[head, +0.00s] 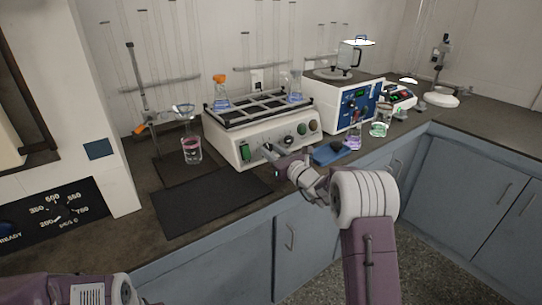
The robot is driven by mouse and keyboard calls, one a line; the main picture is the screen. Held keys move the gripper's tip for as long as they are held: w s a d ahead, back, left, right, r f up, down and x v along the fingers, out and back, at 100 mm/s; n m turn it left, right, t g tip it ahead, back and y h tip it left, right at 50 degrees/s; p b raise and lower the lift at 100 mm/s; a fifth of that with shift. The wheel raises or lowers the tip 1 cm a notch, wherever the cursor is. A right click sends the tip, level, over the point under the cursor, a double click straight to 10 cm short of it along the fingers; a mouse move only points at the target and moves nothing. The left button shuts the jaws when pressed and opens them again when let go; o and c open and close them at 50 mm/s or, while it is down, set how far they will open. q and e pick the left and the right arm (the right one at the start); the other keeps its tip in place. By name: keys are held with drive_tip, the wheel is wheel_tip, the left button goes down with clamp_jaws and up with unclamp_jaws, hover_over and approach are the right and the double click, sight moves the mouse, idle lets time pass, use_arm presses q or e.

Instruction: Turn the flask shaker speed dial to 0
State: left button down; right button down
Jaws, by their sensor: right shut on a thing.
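The flask shaker (226,137) is a cream box on the bench with a dark rack on top holding flasks. Its front panel has a green switch (245,152), a dark knob (289,140) and round buttons to the right. My right gripper (270,151) is at the front panel, between the green switch and the dark knob, shut on what seems to be the speed dial. The fingers hide the dial, so its setting cannot be read. Part of my left arm shows at the bottom left; its gripper is out of view.
A flask with orange top (219,92) and another flask (295,86) stand on the rack. A dark mat (210,201) lies in front. A blue-panelled device (355,104), blue pad (331,152) and small flasks are to the right.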

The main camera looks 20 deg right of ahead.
drive_tip(key=n+y+b, duration=0.1)
drive_tip(key=n, duration=0.1)
drive_tip(key=n+g+y+b, duration=0.1)
drive_tip(key=n+b, duration=0.1)
drive_tip(key=shift+d+f+n, duration=0.15)
drive_tip(key=shift+f+n, duration=0.05)
drive_tip(key=shift+n, duration=0.2)
drive_tip(key=n, duration=0.2)
drive_tip(key=n+g+y+b, duration=0.1)
drive_tip(key=n, duration=0.1)
drive_tip(key=shift+w+d+r, duration=0.1)
drive_tip(key=shift+r, duration=0.1)
drive_tip(key=n+g, duration=0.1)
drive_tip(key=n, duration=0.1)
drive_tip(key=shift+r+n+y+b, duration=0.1)
drive_tip(key=shift+n+y+b, duration=0.2)
drive_tip(key=shift+n+y, duration=0.1)
drive_tip(key=shift+n+g, duration=0.4)
drive_tip(key=shift+n, duration=0.6)
drive_tip(key=n+g+p, duration=0.1)
drive_tip(key=n, duration=0.1)
drive_tip(key=n+g, duration=0.1)
drive_tip(key=n, duration=0.2)
drive_tip(key=shift+w+r+y+p, duration=0.1)
drive_tip(key=shift+r+y+p, duration=0.1)
drive_tip(key=shift+y+p, duration=0.2)
drive_tip(key=shift+n, duration=0.4)
drive_tip(key=c, duration=1.1)
unclamp_jaws()
drive_tip(key=shift+o, duration=0.2)
